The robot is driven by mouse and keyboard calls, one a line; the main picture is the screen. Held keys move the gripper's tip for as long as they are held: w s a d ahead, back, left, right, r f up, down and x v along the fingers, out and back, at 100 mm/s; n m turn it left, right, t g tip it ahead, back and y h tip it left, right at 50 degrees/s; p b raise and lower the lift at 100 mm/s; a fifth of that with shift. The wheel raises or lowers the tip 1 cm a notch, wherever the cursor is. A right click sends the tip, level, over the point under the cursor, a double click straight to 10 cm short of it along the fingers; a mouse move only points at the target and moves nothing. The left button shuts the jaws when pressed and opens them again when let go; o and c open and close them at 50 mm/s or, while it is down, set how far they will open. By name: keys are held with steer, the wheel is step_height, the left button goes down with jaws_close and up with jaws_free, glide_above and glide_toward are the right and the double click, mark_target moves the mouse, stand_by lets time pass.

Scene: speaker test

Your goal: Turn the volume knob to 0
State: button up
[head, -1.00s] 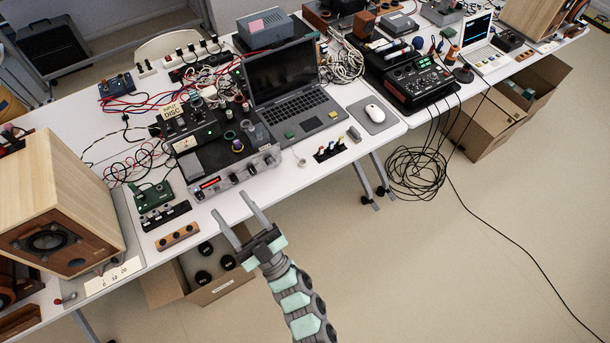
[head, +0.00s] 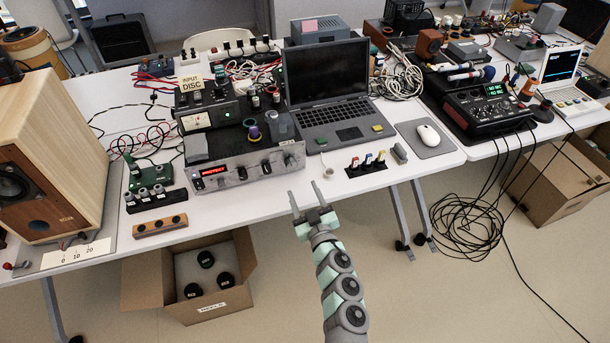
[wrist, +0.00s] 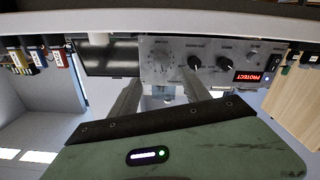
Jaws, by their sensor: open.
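A grey amplifier (head: 230,178) with a lit red display (head: 212,172) stands near the table's front edge. Its front panel has a row of knobs, including a dark knob (head: 266,166) and a right-end knob (head: 288,160). In the upside-down wrist view, a dial with tick marks (wrist: 163,55) sits ahead between my fingers, beside black knobs (wrist: 194,60). The display (wrist: 254,77) reads PROTECT. Which knob is volume is too small to read. My gripper (head: 306,203) is open and empty, in front of the amplifier's right end, apart from it.
A laptop (head: 335,95) stands behind right of the amplifier. A small white cup-like piece (head: 327,172) and a switch strip (head: 367,166) lie to its right. A wooden speaker (head: 50,140) stands at left. An open cardboard box (head: 205,307) is below the table; floor in front is clear.

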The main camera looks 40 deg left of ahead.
mark_target(292, 167)
steer(key=b+x, duration=0.3)
steer(key=x, duration=0.7)
steer(key=shift+a, duration=0.15)
steer(key=shift+c, duration=0.4)
jaws_close()
